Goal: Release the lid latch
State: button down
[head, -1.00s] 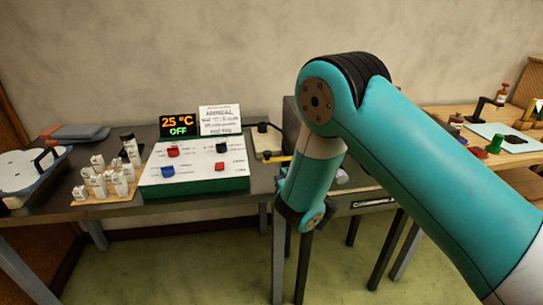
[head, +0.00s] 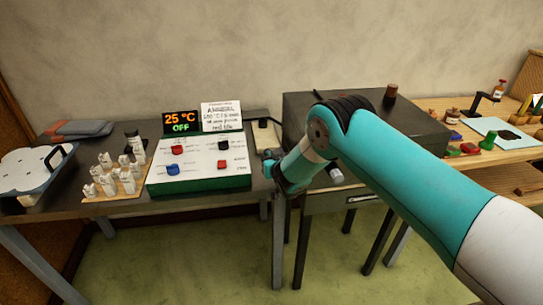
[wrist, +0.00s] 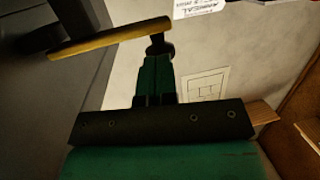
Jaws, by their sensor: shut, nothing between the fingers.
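In the wrist view a yellow bar (wrist: 110,38), which looks like the latch lever, reaches out from a dark mount (wrist: 68,18) beside a grey wall. My gripper (wrist: 157,52) is shut and empty, its green fingers together. Their dark tip lies at the bar's right end; I cannot tell whether they touch. In the head view my gripper (head: 269,157) is at the left side of the dark grey box (head: 420,125), which has a brown knob (head: 390,94) on top. My arm hides much of the box's front, and I cannot make out the bar there.
A white-topped control panel (head: 200,160) stands just left of my gripper, with a "25 °C OFF" display (head: 181,122) and a sign (head: 221,116) behind. A dark knob (head: 262,122) stands on a pale plate. White pieces (head: 115,176) are further left. A wooden bench (head: 490,165) is at right.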

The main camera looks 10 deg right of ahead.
jog(key=shift+w+a+f+h+b, duration=0.1)
jog(key=shift+a+f+h+b, duration=0.15)
jog(key=shift+b, duration=0.6)
